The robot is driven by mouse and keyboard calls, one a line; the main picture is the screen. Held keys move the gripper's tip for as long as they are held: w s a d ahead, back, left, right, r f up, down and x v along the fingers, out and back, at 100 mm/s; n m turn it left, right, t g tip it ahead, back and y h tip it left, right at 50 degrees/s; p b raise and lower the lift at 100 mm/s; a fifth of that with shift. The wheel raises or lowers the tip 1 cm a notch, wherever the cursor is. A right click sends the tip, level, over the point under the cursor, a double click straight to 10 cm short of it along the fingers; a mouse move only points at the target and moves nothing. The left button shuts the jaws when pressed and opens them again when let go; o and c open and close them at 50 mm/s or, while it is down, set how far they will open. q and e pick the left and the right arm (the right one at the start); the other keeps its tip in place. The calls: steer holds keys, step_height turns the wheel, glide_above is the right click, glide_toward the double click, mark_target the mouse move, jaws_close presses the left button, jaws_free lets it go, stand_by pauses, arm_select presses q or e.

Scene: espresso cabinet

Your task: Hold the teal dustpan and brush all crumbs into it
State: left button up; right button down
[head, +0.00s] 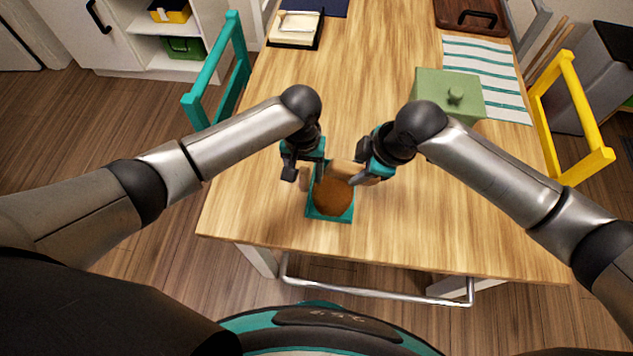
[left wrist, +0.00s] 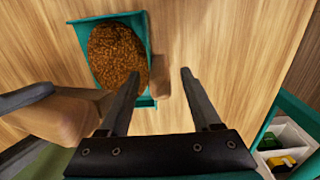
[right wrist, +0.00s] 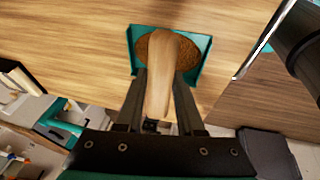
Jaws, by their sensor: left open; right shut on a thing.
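The teal dustpan (head: 329,217) lies near the table's front edge, with a brown grainy heap of crumbs (head: 333,197) in it. The heap also shows in the left wrist view (left wrist: 117,55). My left gripper (head: 304,175) is open at the pan's left side. A wooden handle piece (left wrist: 160,78) at the pan's side shows between its fingers; contact cannot be told. My right gripper (head: 357,181) is shut on the wooden brush (right wrist: 171,75), above the pan's far right side. The brush hides part of the heap in the right wrist view; its bristles cannot be made out.
A green lidded box (head: 445,93) and a striped cloth (head: 487,75) are at the back right of the table. A teal chair (head: 220,80) stands left and a yellow chair (head: 575,120) right. The wood right of the pan is bare.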

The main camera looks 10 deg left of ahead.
arm_select(q)
step_height(320, 180, up, 11)
steer(key=shift+r, duration=0.15)
stand_by(0.4)
